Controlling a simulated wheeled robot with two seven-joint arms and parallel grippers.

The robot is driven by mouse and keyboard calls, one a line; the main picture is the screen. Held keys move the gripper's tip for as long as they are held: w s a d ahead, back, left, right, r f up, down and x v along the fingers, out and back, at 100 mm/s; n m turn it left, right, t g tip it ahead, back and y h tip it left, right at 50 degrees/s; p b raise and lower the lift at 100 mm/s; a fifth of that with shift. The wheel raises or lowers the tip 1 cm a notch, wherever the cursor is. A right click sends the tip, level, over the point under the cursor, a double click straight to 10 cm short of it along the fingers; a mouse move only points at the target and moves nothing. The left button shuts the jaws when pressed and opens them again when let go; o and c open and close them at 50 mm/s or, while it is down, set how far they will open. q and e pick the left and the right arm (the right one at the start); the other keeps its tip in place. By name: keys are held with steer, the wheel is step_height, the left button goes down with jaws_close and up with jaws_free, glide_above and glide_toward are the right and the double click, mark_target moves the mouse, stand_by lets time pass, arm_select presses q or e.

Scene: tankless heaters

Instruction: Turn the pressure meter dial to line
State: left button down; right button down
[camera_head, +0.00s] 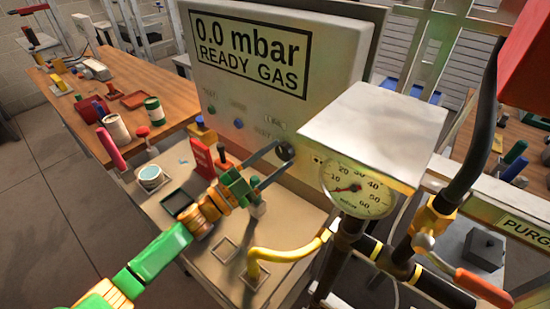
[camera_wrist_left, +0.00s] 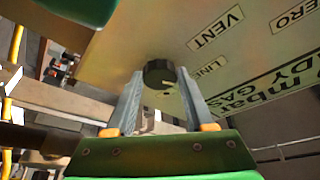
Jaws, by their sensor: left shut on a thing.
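The pressure meter is a light box (camera_head: 285,55) with a screen reading "0.0 mbar READY GAS". Its black round dial (camera_head: 286,151) is low on the front panel, at the right end of a row of small controls. My left gripper (camera_head: 279,151) reaches the panel with its two grey fingers at the dial. In the left wrist view the dial (camera_wrist_left: 159,72) sits between the fingertips of my left gripper (camera_wrist_left: 160,78), which is shut on it. The labels VENT, LINE and ZERO show beside the dial there. The dial's exact pointing is too small to tell. My right gripper is out of view.
A round gauge (camera_head: 357,187) under a pale box (camera_head: 372,135) stands just right of the dial. A yellow bent pipe (camera_head: 275,254) and black pipework lie below it. A wooden table (camera_head: 150,80) with tools is at left.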

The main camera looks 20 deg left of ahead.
arm_select(q)
steer(key=shift+c, duration=1.3)
jaws_free()
steer(key=b+v, duration=0.2)
steer(key=v, duration=0.5)
steer(key=shift+a+r, duration=0.1)
